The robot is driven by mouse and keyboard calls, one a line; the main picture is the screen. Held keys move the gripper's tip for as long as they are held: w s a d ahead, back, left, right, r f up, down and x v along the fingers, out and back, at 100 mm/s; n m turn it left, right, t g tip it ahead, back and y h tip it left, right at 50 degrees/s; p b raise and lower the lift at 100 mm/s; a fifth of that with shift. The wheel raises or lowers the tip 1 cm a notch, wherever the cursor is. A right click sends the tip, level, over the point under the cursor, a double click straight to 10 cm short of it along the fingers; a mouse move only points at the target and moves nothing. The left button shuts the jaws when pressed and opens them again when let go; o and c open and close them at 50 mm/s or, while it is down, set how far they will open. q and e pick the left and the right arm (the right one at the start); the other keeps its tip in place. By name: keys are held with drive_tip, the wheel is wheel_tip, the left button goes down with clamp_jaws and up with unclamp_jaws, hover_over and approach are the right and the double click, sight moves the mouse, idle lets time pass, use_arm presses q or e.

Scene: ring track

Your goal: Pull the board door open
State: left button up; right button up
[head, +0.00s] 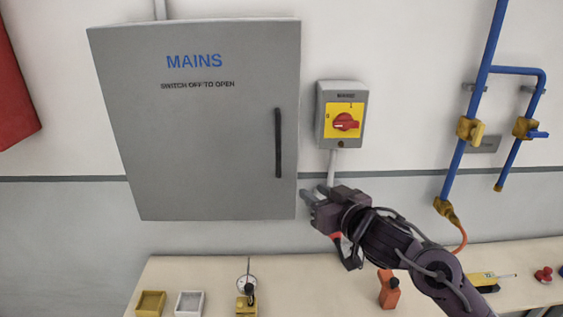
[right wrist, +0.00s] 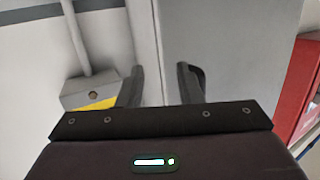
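The grey board door (head: 205,120), marked MAINS and "SWITCH OFF TO OPEN", looks shut in the head view. Its dark upright handle (head: 278,142) is near the door's right edge. My right gripper (head: 310,191) is just right of the door's lower right corner, below and right of the handle, apart from it. In the right wrist view its two fingers (right wrist: 160,72) stand apart with nothing clearly between them; the cabinet's grey side and front (right wrist: 225,50) show behind. My left gripper is not in view.
A switch box (head: 325,100) with a red rotary knob (head: 345,122) on a yellow plate is right of the door. Blue pipes (head: 468,110) with brass valves run farther right.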

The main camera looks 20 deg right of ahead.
sight(280, 147)
drive_tip(key=s+a+r+n+t+y, duration=0.1)
drive_tip(key=s+a+r+n+y, duration=0.2)
drive_tip(key=r, duration=0.7)
drive_tip(key=shift+m, duration=0.7)
drive_tip(key=x, duration=0.2)
drive_tip(key=p+x, duration=0.1)
drive_tip(key=x, duration=0.1)
drive_tip(key=p+x, duration=0.1)
drive_tip(key=x, duration=0.1)
drive_tip(key=shift+w+a, duration=0.2)
drive_tip(key=shift+a, duration=0.3)
drive_tip(key=shift+w+a+f+p, duration=0.15)
drive_tip(key=shift+w+a+p, duration=0.15)
drive_tip(key=shift+w, duration=0.25)
drive_tip(key=shift+d, duration=0.1)
clamp_jaws()
